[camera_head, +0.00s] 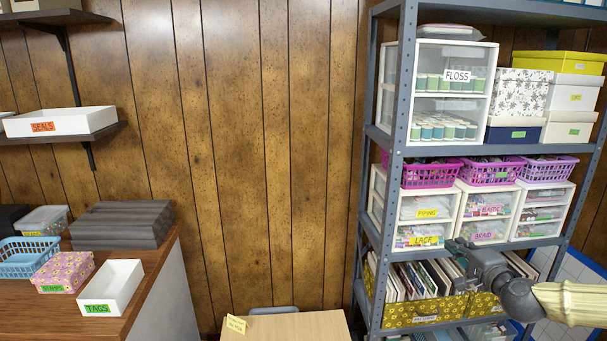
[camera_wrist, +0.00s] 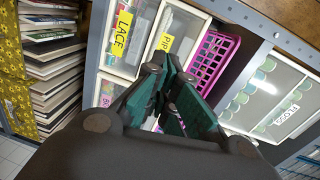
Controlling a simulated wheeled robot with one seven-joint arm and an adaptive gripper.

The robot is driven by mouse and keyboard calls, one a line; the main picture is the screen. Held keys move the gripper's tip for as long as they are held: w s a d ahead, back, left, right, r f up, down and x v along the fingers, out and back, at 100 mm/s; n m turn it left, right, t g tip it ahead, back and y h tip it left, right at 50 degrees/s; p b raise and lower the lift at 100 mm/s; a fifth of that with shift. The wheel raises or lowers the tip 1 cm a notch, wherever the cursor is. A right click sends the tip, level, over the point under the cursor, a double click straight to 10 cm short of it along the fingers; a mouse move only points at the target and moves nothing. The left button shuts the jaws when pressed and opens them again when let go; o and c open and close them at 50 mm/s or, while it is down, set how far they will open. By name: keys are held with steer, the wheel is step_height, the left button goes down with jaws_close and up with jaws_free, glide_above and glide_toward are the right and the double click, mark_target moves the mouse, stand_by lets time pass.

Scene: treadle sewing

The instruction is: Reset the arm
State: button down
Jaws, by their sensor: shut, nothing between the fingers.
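My gripper (camera_head: 462,248) is at the lower right in the head view, in front of the metal shelf rack (camera_head: 402,100), and my arm comes in from the right edge. In the wrist view the gripper (camera_wrist: 168,78) points toward the rack's drawers, its teal-padded fingers shut with nothing between them. The drawer labelled LACE (camera_wrist: 122,32) and the one labelled PIPING (camera_wrist: 166,40) lie beyond the fingers. I cannot tell exactly how far the fingertips are from the drawers.
Pink baskets (camera_head: 432,173) stand above the drawers, and a FLOSS drawer unit (camera_head: 452,90) is higher up. Patterned boxes of books (camera_head: 415,312) fill the lower shelf. A small wooden table (camera_head: 290,328) is at bottom centre. A wooden counter (camera_head: 150,270) holds boxes at left.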

steer(key=s+a+f+n+g+p, duration=0.1)
steer(key=s+a+f+n+g, duration=0.2)
steer(key=s+a+f, duration=0.45)
steer(key=s+a+f+n+g+y+p, duration=0.1)
steer(key=s+a+f+n+g+p, duration=0.2)
steer(key=f, duration=0.7)
steer(key=s+a+f+n+g, duration=0.2)
steer(key=s+a+f+g, duration=0.1)
steer(key=s+a+f, duration=0.4)
steer(key=s+a+f+n+g+h+p, duration=0.1)
steer(key=s+f+n+g, duration=0.2)
steer(key=s, duration=1)
steer(key=s+a+f+n+g+h+p, duration=0.1)
steer(key=s+f+n+g, duration=0.3)
steer(key=s+f, duration=0.5)
steer(key=s+a+p, duration=0.1)
steer(key=s, duration=0.4)
steer(key=shift+s+f+n+g, duration=0.3)
steer(key=shift+f+g, duration=0.05)
steer(key=shift+g, duration=0.05)
